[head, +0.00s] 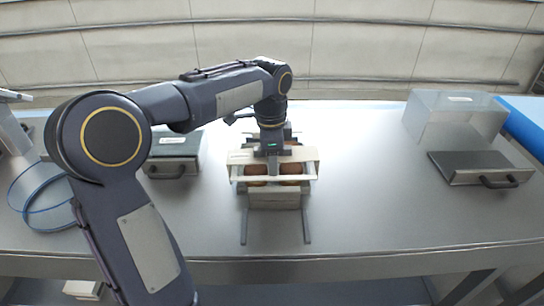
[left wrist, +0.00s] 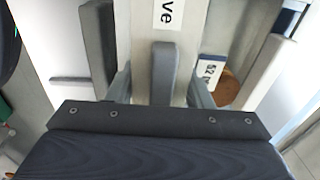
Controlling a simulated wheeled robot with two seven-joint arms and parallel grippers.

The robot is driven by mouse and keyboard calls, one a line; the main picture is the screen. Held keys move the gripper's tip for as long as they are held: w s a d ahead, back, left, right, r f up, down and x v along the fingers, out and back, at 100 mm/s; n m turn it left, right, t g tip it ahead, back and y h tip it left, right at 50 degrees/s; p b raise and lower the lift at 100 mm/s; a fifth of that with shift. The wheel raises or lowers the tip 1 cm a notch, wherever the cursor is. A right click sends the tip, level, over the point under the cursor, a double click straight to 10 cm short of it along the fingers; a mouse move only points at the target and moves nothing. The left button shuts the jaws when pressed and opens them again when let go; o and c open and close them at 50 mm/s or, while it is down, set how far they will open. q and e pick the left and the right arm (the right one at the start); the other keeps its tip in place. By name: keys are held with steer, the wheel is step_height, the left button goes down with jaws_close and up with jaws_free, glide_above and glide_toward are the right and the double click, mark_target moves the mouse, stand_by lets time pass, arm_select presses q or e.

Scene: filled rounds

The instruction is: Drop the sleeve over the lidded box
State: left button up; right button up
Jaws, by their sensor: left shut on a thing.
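The cream sleeve (head: 312,155) is in the middle of the head view, at the end of my left arm. In the left wrist view it is the pale piece with a label ending in "ve" (left wrist: 168,15). My left gripper (head: 272,152) points down and is shut on the sleeve; its fingers also show in the left wrist view (left wrist: 163,95). Brown rounds (head: 290,168) show in the sleeve's opening. A pale box front (head: 273,198) shows just below the sleeve; its lid is hidden. I cannot tell whether sleeve and box touch. My right gripper is not in view.
Two grey rails (head: 244,226) lie in front of the box. A dark flat case with a handle (head: 172,160) is at left, another (head: 480,165) at right. A clear bin (head: 450,118) stands behind it. Blue-edged rings (head: 40,205) lie far left. The front counter is clear.

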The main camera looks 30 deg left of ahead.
arm_select(q)
steer(key=f, duration=0.1)
steer(key=s+f, duration=0.1)
steer(key=f, duration=0.1)
steer(key=shift+d+f+g, duration=0.1)
steer(key=shift+f+g, duration=0.15)
steer(key=shift+g, duration=0.15)
steer(key=o, duration=1)
steer(key=shift+w, duration=0.1)
steer(key=shift+c, duration=1.4)
steer(key=shift+r, duration=0.1)
steer(key=shift+o, duration=0.5)
steer(key=r+p, duration=0.3)
steer(key=shift+w+p, duration=0.3)
steer(key=shift+w, duration=0.05)
steer(key=shift+o, duration=1.4)
steer(key=shift+r+p, duration=0.35)
steer(key=shift+r, duration=0.1)
step_height(320, 180, up, 4)
steer(key=p, duration=0.3)
steer(key=shift+f, duration=0.2)
